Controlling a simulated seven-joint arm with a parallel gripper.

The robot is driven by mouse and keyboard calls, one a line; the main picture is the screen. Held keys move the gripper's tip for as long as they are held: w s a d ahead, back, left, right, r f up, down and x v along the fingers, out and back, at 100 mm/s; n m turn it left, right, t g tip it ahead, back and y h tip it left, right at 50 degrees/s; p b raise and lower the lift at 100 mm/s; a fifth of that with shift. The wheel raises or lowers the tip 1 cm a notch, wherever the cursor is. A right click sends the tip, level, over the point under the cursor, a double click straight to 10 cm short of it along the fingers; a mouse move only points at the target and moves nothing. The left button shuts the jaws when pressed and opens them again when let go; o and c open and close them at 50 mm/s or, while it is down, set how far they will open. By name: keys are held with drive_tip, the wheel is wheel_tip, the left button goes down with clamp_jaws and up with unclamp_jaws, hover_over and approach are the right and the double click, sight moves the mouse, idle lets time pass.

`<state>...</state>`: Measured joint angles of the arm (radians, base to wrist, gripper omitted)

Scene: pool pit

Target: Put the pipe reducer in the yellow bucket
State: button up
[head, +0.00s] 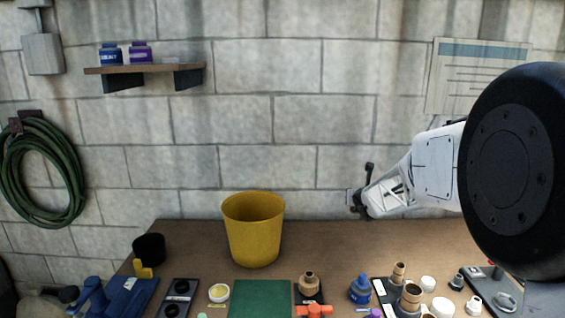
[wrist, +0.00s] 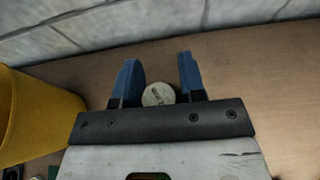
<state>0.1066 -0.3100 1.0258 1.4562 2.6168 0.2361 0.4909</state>
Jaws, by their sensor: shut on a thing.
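The yellow bucket (head: 253,232) stands upright on the bench in the head view, left of my gripper (head: 354,200). My gripper is raised above the bench near the wall, to the right of the bucket and apart from it. In the wrist view the bucket (wrist: 28,115) fills the left edge. My gripper (wrist: 158,80) is shut on a pale round thing (wrist: 157,95) between its blue fingers. Only its round end shows, so I cannot tell for sure that it is the pipe reducer. Several small white fittings (head: 442,307) sit at the front right of the bench.
A green mat (head: 262,297) lies in front of the bucket. A black cup (head: 149,248) and a blue tool (head: 125,296) are at the left. A blue bottle (head: 360,289) and brown fittings (head: 410,297) crowd the front right. The bench between bucket and gripper is clear.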

drive_tip(key=shift+s+f, duration=0.1)
drive_tip(key=shift+s, duration=0.1)
idle(0.7)
drive_tip(key=shift+r, duration=0.65)
drive_tip(key=r, duration=0.4)
drive_tip(key=shift+s+a, duration=0.15)
drive_tip(key=shift+a, duration=0.1)
drive_tip(key=s+a+r+n+g+y, duration=0.1)
drive_tip(key=s+a+r+n+y, duration=0.2)
drive_tip(key=s+a, duration=0.8)
drive_tip(key=s+a+r+n+g+y, duration=0.15)
drive_tip(key=s+a+n+y, duration=0.25)
drive_tip(key=s+a, duration=0.65)
drive_tip(key=s+a+f+n+g+y, duration=0.2)
drive_tip(key=s, duration=0.7)
drive_tip(key=s+a+f+n+g+y, duration=0.1)
drive_tip(key=s+a+n, duration=0.1)
drive_tip(key=s, duration=0.7)
drive_tip(key=s+a+f+n+g+y, duration=0.1)
drive_tip(key=s+a+f+g+y, duration=0.15)
drive_tip(key=s, duration=0.65)
wheel_tip(320, 180, down, 16)
drive_tip(key=shift+w+f+h, duration=0.15)
drive_tip(key=shift+f+h, duration=0.1)
drive_tip(key=shift+h, duration=0.1)
